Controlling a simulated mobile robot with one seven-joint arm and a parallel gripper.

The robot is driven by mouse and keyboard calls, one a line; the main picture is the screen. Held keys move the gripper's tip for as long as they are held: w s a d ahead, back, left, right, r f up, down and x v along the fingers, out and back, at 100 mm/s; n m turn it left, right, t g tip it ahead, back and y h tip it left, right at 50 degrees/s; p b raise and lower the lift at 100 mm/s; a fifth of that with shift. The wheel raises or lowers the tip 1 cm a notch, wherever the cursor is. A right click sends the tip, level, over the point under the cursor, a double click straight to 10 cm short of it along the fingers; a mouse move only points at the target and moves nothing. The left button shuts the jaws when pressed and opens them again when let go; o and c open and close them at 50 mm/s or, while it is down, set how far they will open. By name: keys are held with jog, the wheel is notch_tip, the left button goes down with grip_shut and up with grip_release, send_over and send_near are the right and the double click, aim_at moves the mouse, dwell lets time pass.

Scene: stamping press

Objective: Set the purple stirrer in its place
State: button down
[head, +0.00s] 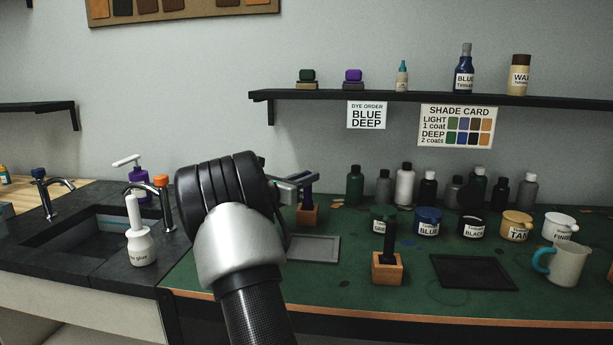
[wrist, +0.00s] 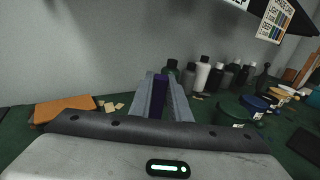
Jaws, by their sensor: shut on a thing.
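The purple stirrer (head: 308,196) is upright in the head view, its upper part between the jaws of my gripper (head: 304,181). My gripper is shut on it. The stirrer's lower end meets the top of a small wooden block (head: 308,216) on the green bench; I cannot tell whether it is seated in the block or just in front of or above it. In the wrist view the purple stirrer (wrist: 158,96) shows between the two grey fingers (wrist: 162,98), and its lower end is hidden.
A second wooden block (head: 388,269) holds a dark stirrer (head: 390,238) nearer the front. A grey tray (head: 314,249) lies left of it and a black tray (head: 474,272) right. Several bottles (head: 404,186) and labelled jars (head: 428,222) stand behind. The sink (head: 75,244) is left.

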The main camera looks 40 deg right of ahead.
jog(key=shift+f, duration=0.85)
jog(key=c, duration=1.6)
grip_release()
jog(key=shift+r, duration=0.1)
notch_tip(320, 180, up, 9)
jog(key=shift+p, duration=1.15)
jog(key=shift+r, duration=0.45)
jog(key=shift+a, duration=0.1)
